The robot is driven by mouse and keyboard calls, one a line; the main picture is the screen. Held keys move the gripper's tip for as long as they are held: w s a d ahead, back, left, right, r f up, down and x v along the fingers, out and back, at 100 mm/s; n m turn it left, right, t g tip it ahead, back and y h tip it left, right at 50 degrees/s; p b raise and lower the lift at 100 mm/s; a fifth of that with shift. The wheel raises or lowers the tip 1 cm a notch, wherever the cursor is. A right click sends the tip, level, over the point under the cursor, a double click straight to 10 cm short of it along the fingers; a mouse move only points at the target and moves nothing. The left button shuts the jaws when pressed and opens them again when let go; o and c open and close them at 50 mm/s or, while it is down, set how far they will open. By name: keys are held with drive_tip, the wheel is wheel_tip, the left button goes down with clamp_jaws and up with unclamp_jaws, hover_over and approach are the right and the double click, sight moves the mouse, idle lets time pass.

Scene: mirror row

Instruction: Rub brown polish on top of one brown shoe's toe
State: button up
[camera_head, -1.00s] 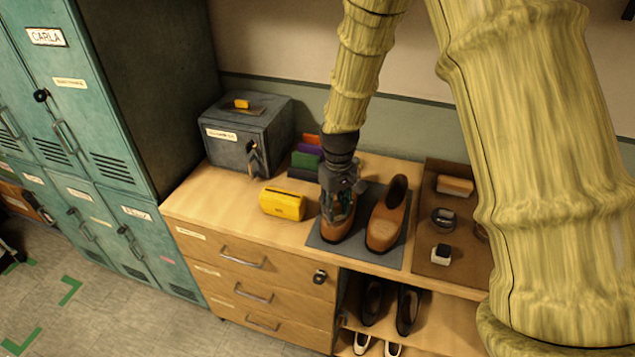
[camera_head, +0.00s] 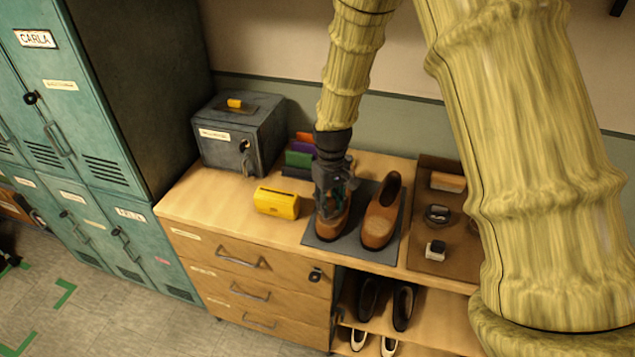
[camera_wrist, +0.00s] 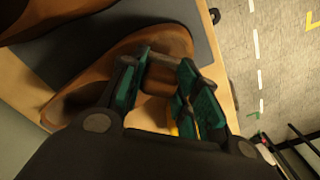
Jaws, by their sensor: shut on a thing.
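Two brown shoes stand side by side on a grey mat (camera_head: 355,250) on the cabinet top. My gripper (camera_head: 335,207) is over the left brown shoe (camera_head: 332,230) and hides much of its middle; the toe shows in front. The right brown shoe (camera_head: 379,228) is clear of it. In the wrist view the left shoe's toe (camera_wrist: 172,38) lies just beyond the fingers. My gripper (camera_wrist: 165,85) is shut on a small brown thing (camera_wrist: 160,75) between the green finger pads. I cannot tell whether this thing touches the leather.
A yellow case (camera_head: 277,202) stands left of the mat. A grey lockbox (camera_head: 235,135) and coloured holders (camera_head: 298,155) stand behind. A brown tray (camera_head: 425,262) at right holds a brush (camera_head: 447,182), a round tin (camera_head: 437,214) and a small bottle-like item (camera_head: 435,249).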

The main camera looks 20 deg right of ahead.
drive_tip(key=shift+s+d, duration=0.15)
drive_tip(key=shift+d, duration=0.2)
drive_tip(key=shift+s+d+r+p, duration=0.2)
drive_tip(key=shift+s+d+p, duration=0.25)
drive_tip(key=shift+d, duration=0.3)
drive_tip(key=shift+s+r+p, duration=0.1)
drive_tip(key=shift+r+p, duration=0.2)
drive_tip(key=shift+r, duration=0.55)
drive_tip(key=shift+a+r+p, duration=0.2)
drive_tip(key=shift+r+p, duration=0.6)
drive_tip(key=shift+r, duration=0.25)
drive_tip(key=shift+r+p, duration=1.4)
drive_tip(key=shift+r, duration=0.55)
